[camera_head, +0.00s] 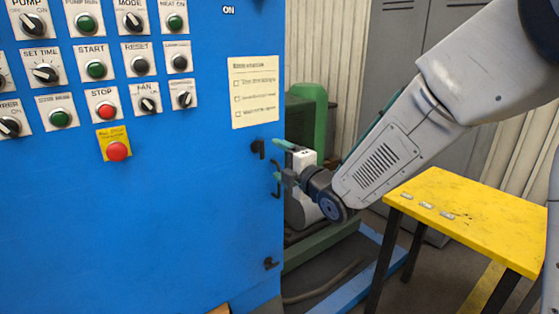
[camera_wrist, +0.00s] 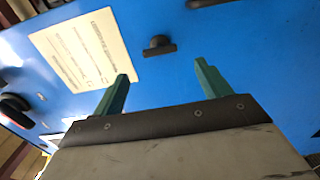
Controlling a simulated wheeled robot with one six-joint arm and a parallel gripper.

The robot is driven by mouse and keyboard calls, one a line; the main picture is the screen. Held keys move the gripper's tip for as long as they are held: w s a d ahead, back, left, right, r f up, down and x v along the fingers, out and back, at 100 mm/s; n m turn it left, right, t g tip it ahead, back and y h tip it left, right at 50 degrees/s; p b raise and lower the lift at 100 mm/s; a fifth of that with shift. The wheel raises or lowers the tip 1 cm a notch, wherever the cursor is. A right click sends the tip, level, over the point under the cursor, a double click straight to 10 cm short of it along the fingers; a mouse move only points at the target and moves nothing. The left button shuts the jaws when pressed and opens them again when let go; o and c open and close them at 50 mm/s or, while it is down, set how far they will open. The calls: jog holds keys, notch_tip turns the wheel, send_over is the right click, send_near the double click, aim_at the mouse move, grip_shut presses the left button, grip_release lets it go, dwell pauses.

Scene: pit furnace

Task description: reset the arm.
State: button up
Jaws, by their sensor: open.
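My gripper (camera_head: 277,160) is beside the right edge of the blue control cabinet (camera_head: 190,230) in the head view, near a black hook-like fitting on that edge. Its two green fingers stand apart and nothing is between them. In the wrist view my gripper (camera_wrist: 165,88) points at the blue cabinet face, fingers open. A black knob-like fitting (camera_wrist: 159,46) shows ahead between the fingertips, and the left finger overlaps the lower edge of a cream label sheet (camera_wrist: 85,48). I cannot tell whether a finger touches the cabinet.
The cabinet carries rows of knobs and buttons, with a red emergency stop (camera_head: 117,151) on a yellow plate. A yellow table (camera_head: 480,215) with several small metal pieces stands right, below my arm. Green machinery (camera_head: 310,110) stands behind my gripper. Grey lockers (camera_head: 400,50) are at the back.

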jog(key=s+d+f+m+g+h, duration=0.2)
jog(key=d+f+m+g+h, duration=0.3)
jog(key=f, duration=0.4)
jog(key=s+d+f+m+g+h, duration=0.2)
jog(key=s+d+m+g+h, duration=0.15)
jog(key=s+d+m, duration=0.45)
jog(key=s+d+r+m+g, duration=0.1)
jog(key=s+d+r+m, duration=0.2)
jog(key=s, duration=0.6)
jog(key=s+d+r+m+g+h, duration=0.1)
jog(key=s+d+r+m+g, duration=0.1)
jog(key=s, duration=0.8)
jog(key=s+d+r+m+g, duration=0.2)
jog(key=s+d+r+m, duration=0.3)
jog(key=s, duration=0.4)
jog(key=shift+s+d+m, duration=0.15)
jog(key=shift+d+m, duration=0.3)
jog(key=shift+m, duration=0.55)
jog(key=shift+h, duration=0.25)
